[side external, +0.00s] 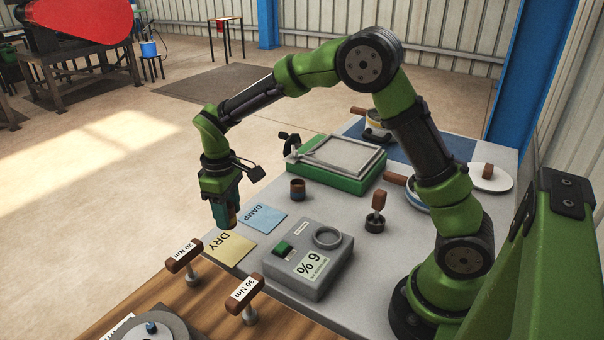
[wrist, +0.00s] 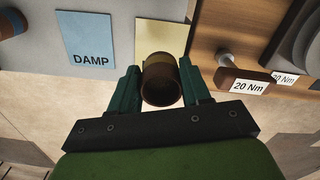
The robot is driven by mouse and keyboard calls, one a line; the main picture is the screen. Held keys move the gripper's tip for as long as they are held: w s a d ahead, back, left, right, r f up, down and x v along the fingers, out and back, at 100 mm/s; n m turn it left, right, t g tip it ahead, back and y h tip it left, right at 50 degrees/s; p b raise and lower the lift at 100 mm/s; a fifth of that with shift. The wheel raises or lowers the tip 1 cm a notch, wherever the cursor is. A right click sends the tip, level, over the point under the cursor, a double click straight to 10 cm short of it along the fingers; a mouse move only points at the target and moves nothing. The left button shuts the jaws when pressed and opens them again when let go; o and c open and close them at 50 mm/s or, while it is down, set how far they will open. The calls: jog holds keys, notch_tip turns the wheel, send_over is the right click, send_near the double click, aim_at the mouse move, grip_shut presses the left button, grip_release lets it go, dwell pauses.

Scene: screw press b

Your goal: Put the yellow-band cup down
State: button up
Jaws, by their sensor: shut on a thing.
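My gripper (wrist: 161,88) is shut on the yellow-band cup (wrist: 160,84), a brown cup whose open mouth faces the wrist camera, with a yellowish band at its far end. In the side view my gripper (side external: 225,222) points down near the table's left edge and mostly hides the cup. The yellow DRY card (side external: 230,248) lies on the table close by; it also shows just beyond the cup in the wrist view (wrist: 172,34). The blue DAMP card (side external: 264,217) lies beside it. The cup appears above the surface, though its exact height is unclear.
A second brown cup (side external: 297,190) with a blue band stands behind the cards. A grey meter (side external: 308,258) with a ring on top sits right of the DRY card. Torque handles (side external: 184,256) stand on the wooden bench in front. A green-based tray (side external: 336,163) is farther back.

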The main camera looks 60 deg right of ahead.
notch_tip(320, 180, down, 8)
jog(key=shift+r, duration=0.25)
jog(key=shift+f, duration=0.1)
jog(key=o, duration=1.2)
